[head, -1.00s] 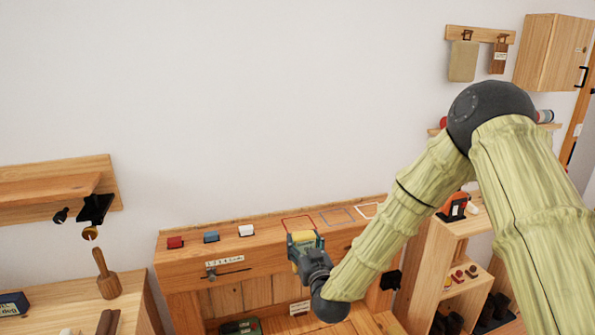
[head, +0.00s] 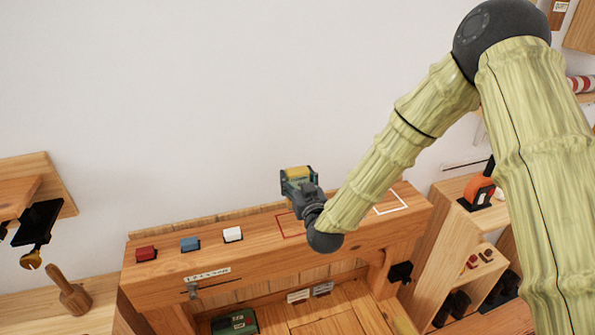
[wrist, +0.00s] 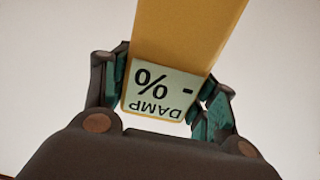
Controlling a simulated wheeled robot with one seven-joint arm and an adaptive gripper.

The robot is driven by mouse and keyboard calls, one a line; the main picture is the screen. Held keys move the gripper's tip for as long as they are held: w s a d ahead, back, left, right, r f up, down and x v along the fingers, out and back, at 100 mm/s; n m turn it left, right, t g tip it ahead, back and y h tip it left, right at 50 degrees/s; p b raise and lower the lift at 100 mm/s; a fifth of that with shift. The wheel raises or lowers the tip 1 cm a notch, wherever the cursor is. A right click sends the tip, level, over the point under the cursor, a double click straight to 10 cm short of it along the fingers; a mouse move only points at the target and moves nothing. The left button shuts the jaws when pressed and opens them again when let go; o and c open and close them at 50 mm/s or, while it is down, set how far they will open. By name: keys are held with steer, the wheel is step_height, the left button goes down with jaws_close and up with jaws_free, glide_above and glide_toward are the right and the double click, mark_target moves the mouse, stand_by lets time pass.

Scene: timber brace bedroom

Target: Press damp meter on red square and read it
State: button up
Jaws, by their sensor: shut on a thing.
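My gripper (head: 298,180) is shut on the yellow damp meter (head: 298,172), up above the back of the wooden bench top. In the wrist view the damp meter (wrist: 185,40) sits between the fingers. Its pale display (wrist: 157,91) appears upside down and reads "DAMP", "%" and a dash. The far end of the meter runs out of the top of that view against plain wall. The red square outline (head: 290,225) on the bench top is partly hidden behind my wrist. The meter appears apart from the square.
Red (head: 146,253), blue (head: 189,244) and white (head: 233,234) blocks stand in a row on the bench top. A white square outline (head: 391,203) lies to the right. An orange-and-black tool (head: 480,190) stands on the right shelf unit. The wall (head: 230,90) behind is bare.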

steer(key=shift+s+a+f+b, duration=0.1)
steer(key=shift+s+b, duration=0.25)
steer(key=shift+s, duration=0.8)
steer(key=shift+s+f, duration=0.1)
steer(key=shift+f, duration=0.2)
steer(key=w+f, duration=0.1)
steer(key=f, duration=0.1)
steer(key=w+f+b, duration=0.1)
steer(key=shift+f, duration=0.35)
steer(key=shift+s+f, duration=0.15)
steer(key=shift+f, duration=0.05)
steer(key=shift+s, duration=0.4)
steer(key=shift+w+f, duration=0.25)
steer(key=shift+w, duration=0.1)
steer(key=shift+s+r, duration=0.15)
steer(key=shift+s, duration=0.05)
steer(key=shift+w, duration=0.1)
